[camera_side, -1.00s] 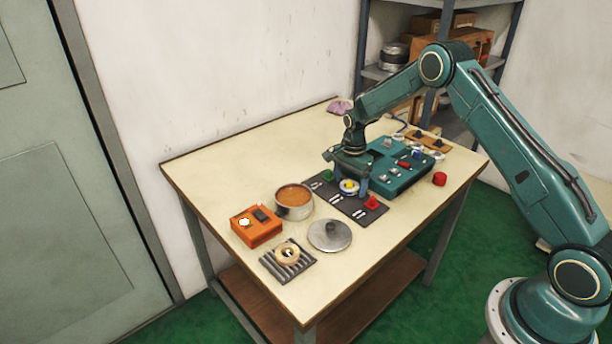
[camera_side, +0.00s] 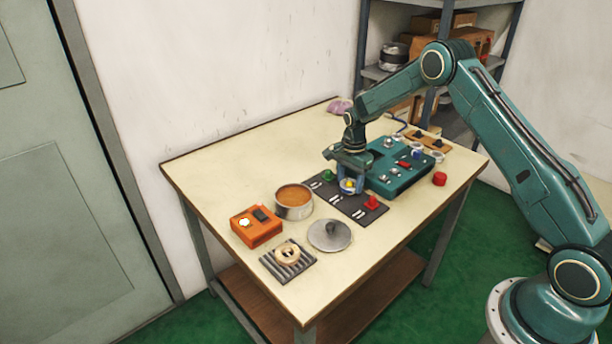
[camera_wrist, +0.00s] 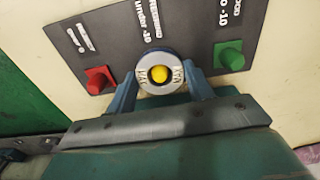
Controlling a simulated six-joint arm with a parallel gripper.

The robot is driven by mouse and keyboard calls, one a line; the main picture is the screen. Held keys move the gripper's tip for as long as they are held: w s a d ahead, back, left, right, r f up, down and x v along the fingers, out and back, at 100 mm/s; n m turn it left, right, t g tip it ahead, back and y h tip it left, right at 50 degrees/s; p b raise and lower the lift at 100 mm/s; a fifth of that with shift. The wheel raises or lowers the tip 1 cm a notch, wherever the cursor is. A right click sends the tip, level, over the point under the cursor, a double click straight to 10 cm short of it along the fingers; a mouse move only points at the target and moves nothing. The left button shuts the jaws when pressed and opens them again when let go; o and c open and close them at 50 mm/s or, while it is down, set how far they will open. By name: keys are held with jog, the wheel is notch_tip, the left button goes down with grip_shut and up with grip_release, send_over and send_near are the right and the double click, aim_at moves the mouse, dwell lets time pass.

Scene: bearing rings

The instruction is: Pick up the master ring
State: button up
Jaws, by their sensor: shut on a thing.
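A pale metal ring (camera_wrist: 160,88) with dark markings on its face surrounds a yellow peg (camera_wrist: 159,73) in the middle of a dark labelled mat (camera_wrist: 195,28). My gripper (camera_wrist: 163,88) points down at the mat and is shut on this ring, one blue finger on each side. A tan ring (camera_side: 288,254) lies on a grooved grey block (camera_side: 303,269) at the front.
A red peg (camera_side: 371,203) and a green peg (camera_side: 328,175) flank the ring on the mat. A teal device (camera_side: 404,178) stands right behind. A round pot (camera_side: 294,203), a metal lid (camera_side: 329,235), an orange box (camera_side: 256,226) and a red knob (camera_side: 440,179) are around.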

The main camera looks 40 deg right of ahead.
notch_tip(320, 180, up, 20)
jog(key=shift+f, duration=0.2)
dwell(0.4)
dwell(0.5)
jog(key=w+a+f, duration=0.3)
jog(key=a+f, duration=0.2)
jog(key=a, duration=0.3)
jog(key=w+a+f, duration=0.2)
jog(key=a+f, duration=0.4)
jog(key=a, duration=0.2)
jog(key=shift+w+a, duration=0.4)
jog(key=shift+f, duration=1.95)
jog(key=shift+f, duration=2.15)
